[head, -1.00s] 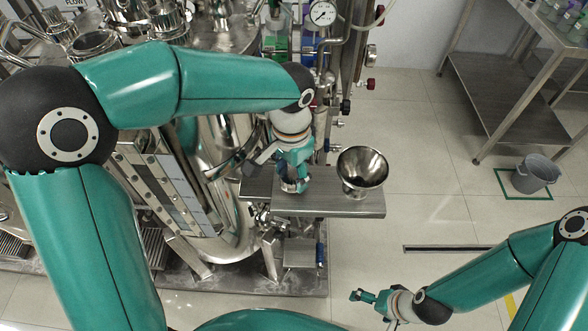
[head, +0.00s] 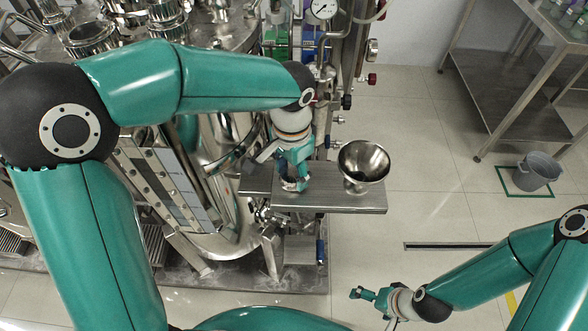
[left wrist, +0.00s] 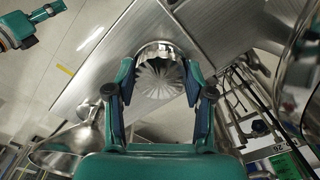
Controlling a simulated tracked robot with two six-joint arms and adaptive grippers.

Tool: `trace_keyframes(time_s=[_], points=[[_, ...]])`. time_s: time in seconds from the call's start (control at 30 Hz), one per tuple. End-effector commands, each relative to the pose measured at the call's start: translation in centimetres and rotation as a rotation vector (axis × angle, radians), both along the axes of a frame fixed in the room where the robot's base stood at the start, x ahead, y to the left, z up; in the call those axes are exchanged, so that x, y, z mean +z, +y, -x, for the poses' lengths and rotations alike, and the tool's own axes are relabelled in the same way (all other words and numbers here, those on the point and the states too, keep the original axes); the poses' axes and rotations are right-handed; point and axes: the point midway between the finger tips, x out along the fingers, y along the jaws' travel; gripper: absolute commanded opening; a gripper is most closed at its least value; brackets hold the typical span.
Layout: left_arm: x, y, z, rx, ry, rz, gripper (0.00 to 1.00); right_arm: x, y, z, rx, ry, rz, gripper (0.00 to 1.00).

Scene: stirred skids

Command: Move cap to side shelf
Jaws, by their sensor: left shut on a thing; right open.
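My left gripper (head: 291,184) is over the steel side shelf (head: 340,201), left of the funnel. In the left wrist view its fingers (left wrist: 160,88) are shut on the cap (left wrist: 158,76), a shiny round metal piece with a fluted face. The cap is close to the shelf surface (left wrist: 105,65); I cannot tell whether it touches it. In the head view the fingers mostly hide the cap. My right gripper (head: 361,294) is open and empty, low over the floor, away from the shelf.
A shiny steel funnel (head: 363,162) stands on the shelf's right part, close to my left gripper. A large steel vessel (head: 215,140) and pipes stand on the left and behind. A grey bucket (head: 537,171) and a steel table (head: 505,100) are at right. Floor between is clear.

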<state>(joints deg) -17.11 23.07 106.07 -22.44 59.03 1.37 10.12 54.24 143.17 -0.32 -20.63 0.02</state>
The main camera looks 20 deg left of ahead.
Motion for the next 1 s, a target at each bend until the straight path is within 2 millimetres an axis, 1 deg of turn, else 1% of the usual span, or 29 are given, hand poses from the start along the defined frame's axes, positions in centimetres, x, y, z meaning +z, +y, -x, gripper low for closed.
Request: trace_keyframes(time_s=[0.2, 0.23, 0.3, 0.4, 0.67, 0.77, 0.87, 1.0], points=[[-0.5, 0.0, 0.0, 0.000, 0.000, 0.000, 0.11, -0.4, 0.0, 0.0, 0.000, 0.000, 0.000, 1.00], [-0.5, 0.0, 0.0, 0.000, 0.000, 0.000, 0.56, -0.4, 0.0, 0.0, 0.000, 0.000, 0.000, 1.00], [-0.4, 0.0, 0.0, 0.000, 0.000, 0.000, 0.67, -0.3, 0.0, 0.0, 0.000, 0.000, 0.000, 1.00], [-0.4, 0.0, 0.0, 0.000, 0.000, 0.000, 0.82, -0.3, 0.0, 0.0, 0.000, 0.000, 0.000, 1.00], [-0.4, 0.0, 0.0, -0.001, 0.001, 0.000, 0.82, -0.3, 0.0, 0.0, 0.000, 0.000, 0.000, 1.00], [-0.1, 0.0, 0.0, -0.001, 0.000, 0.000, 0.82, 0.0, 0.0, 0.0, 0.000, 0.000, 0.000, 1.00], [0.7, -0.1, 0.0, -0.001, -0.001, 0.000, 0.82, 0.7, 0.0, 0.0, 0.000, 0.000, 0.000, 1.00], [2.5, 0.0, 0.0, -0.001, -0.001, 0.000, 0.82, 2.2, 0.0, 0.0, 0.000, 0.000, 0.000, 1.00]])
